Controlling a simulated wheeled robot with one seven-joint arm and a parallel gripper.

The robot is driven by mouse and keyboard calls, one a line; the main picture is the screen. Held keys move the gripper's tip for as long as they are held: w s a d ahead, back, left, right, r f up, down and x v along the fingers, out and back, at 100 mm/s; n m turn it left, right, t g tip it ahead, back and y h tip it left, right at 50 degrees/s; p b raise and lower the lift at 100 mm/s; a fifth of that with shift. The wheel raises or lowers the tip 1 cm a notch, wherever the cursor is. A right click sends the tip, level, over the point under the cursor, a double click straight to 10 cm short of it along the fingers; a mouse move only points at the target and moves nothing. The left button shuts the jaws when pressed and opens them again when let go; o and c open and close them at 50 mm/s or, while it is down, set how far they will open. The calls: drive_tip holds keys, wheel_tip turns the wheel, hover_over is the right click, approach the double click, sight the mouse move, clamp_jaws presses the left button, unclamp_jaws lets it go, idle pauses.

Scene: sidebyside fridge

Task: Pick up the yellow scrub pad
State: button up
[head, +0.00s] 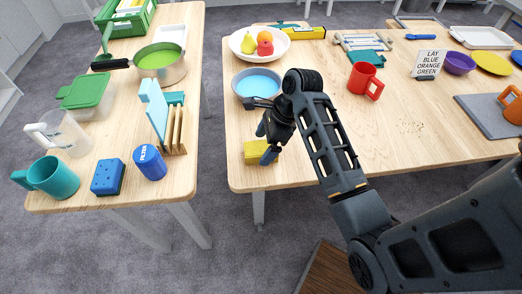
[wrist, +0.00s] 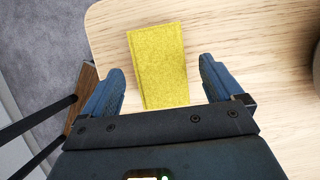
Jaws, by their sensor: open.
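The yellow scrub pad (head: 256,154) lies flat near the front left corner of the right-hand table (head: 300,175). In the wrist view the pad (wrist: 158,62) is a yellow rectangle, with its near end between my fingers. My gripper (head: 266,145) is over the pad in the head view and hides part of it. In the wrist view my gripper (wrist: 158,85) is open, one finger on each side of the pad with a gap to each. Nothing is held. I cannot tell how high the fingertips are above the table.
A blue bowl (head: 257,86) stands just behind my gripper, and a red mug (head: 366,80) stands to the right. The table edge is close to the pad.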

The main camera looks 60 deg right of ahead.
drive_tip(key=shift+x, duration=1.3)
drive_tip(key=shift+f, duration=0.1)
drive_tip(key=c, duration=1.1)
drive_tip(key=r, duration=0.4)
drive_tip(key=shift+d+r, duration=0.25)
drive_tip(key=shift+r, duration=0.15)
drive_tip(key=shift+s+d+r+p, duration=0.35)
drive_tip(key=shift+s+d+r, duration=0.7)
drive_tip(key=shift+d, duration=0.55)
drive_tip(key=shift+s+d+r+p, duration=0.4)
drive_tip(key=shift+s+d+r, duration=0.6)
drive_tip(key=shift+d, duration=0.65)
drive_tip(key=shift+s+d+r+p, duration=0.35)
drive_tip(key=shift+s+d+r, duration=0.45)
drive_tip(key=shift+d+r, duration=0.6)
drive_tip(key=shift+d+f, duration=0.2)
drive_tip(key=shift+f, duration=0.05)
